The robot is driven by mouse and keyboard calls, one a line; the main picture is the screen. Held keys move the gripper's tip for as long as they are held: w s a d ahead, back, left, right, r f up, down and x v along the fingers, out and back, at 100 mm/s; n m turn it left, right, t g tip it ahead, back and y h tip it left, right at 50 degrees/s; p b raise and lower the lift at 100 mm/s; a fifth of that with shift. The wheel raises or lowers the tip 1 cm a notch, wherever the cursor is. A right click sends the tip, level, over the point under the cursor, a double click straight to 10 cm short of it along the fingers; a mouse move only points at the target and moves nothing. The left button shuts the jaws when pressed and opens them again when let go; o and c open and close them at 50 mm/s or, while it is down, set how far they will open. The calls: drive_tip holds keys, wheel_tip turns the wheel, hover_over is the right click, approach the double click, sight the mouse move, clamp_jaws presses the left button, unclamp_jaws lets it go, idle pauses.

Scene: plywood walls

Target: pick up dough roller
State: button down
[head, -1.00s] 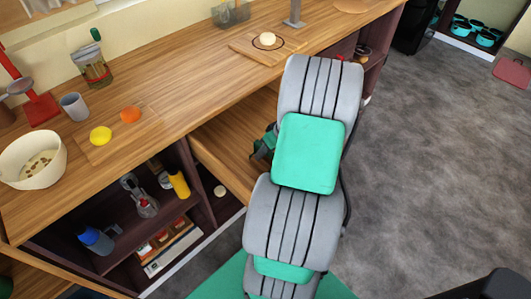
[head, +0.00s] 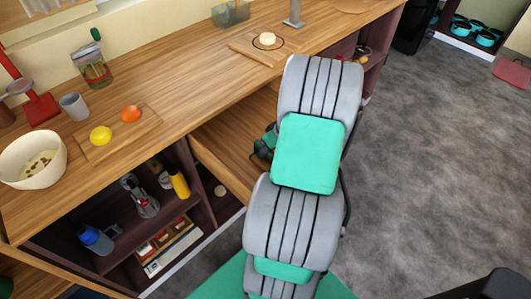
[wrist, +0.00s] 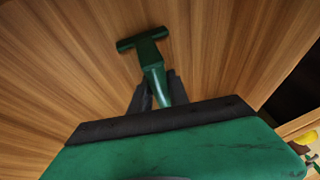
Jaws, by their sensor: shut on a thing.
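The dough roller (wrist: 150,62) is green and T-shaped, and it shows in the wrist view with its crossbar pointing away from my gripper. My gripper (wrist: 160,92) is shut on its narrow handle, with one dark finger on either side. Wooden boards lie behind the roller; I cannot tell whether it touches them. In the head view my gripper (head: 263,148) is mostly hidden behind my arm, over the open wooden drawer (head: 222,160), and I cannot make out the roller there.
The wooden counter (head: 190,75) runs above the drawer, holding a white bowl (head: 32,160), a grey cup (head: 74,106), a jar (head: 93,68) and a cutting board (head: 120,138) with yellow and orange items. An open shelf (head: 120,225) lies below. Grey floor at right is clear.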

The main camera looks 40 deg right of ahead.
wheel_tip(320, 180, up, 10)
drive_tip(key=shift+r+b, duration=0.1)
drive_tip(key=shift+b, duration=0.2)
drive_tip(key=c, duration=1.7)
unclamp_jaws()
drive_tip(key=shift+c, duration=0.2)
clamp_jaws()
